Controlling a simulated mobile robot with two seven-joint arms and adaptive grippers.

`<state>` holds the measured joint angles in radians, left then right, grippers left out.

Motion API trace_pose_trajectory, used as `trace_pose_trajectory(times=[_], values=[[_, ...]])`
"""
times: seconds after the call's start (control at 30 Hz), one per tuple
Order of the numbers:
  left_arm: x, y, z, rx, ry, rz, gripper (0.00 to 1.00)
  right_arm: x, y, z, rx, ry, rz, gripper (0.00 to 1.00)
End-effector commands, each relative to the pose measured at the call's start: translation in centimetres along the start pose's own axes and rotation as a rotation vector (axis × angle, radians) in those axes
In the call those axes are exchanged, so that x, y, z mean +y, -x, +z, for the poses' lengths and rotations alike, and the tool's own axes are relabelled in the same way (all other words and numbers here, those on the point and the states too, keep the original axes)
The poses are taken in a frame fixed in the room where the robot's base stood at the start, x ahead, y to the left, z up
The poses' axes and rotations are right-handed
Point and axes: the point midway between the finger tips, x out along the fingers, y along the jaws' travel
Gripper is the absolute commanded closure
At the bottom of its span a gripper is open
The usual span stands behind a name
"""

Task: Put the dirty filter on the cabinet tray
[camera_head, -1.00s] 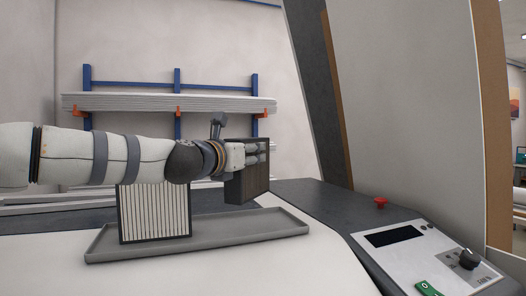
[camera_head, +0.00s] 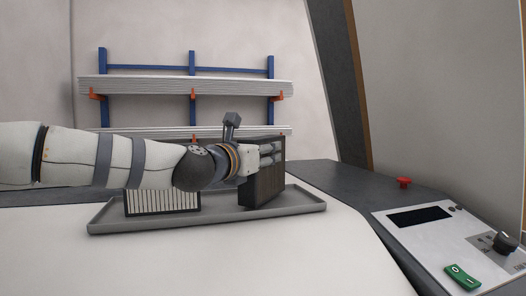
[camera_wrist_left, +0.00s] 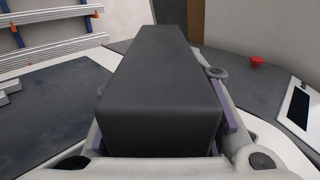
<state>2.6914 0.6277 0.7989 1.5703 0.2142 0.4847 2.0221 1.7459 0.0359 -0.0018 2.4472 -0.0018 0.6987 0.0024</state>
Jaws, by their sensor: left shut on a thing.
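The dark filter (camera_head: 262,185), taken as the dirty one, is upright at the right end of the long grey tray (camera_head: 160,222). Its lower edge is at the tray floor or just above; I cannot tell if it touches. My left gripper (camera_head: 268,154) is shut on its upper part. The filter fills the middle of the left wrist view (camera_wrist_left: 160,95). A pale pleated filter (camera_head: 162,202) with a dark frame stands at the tray's left; my left arm hides its top. My right gripper is not in view.
A control panel (camera_head: 440,232) with a knob and green switch is at the right. A red button (camera_head: 403,182) stands on the dark surface behind it. A wall rack (camera_head: 190,88) holds long boards. The white surface in front of the tray is clear.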

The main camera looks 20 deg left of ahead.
Motion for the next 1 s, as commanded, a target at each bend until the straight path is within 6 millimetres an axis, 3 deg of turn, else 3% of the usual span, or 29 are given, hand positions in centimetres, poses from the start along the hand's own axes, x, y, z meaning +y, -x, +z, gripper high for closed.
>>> trace_pose_trajectory(times=[0.7,0.73,0.8,1.0], values=[[-0.1,0.0,-1.0,-0.001,-0.001,-0.001,1.0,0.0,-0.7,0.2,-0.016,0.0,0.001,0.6],[-0.1,0.0,-0.9,-0.001,-0.001,-0.001,0.57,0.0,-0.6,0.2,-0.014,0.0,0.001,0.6],[-0.1,0.0,-0.8,-0.002,-0.001,-0.001,0.41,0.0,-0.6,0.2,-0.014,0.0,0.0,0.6],[0.0,0.0,-0.9,-0.001,-0.001,-0.001,0.4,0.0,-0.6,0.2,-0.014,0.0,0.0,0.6]])
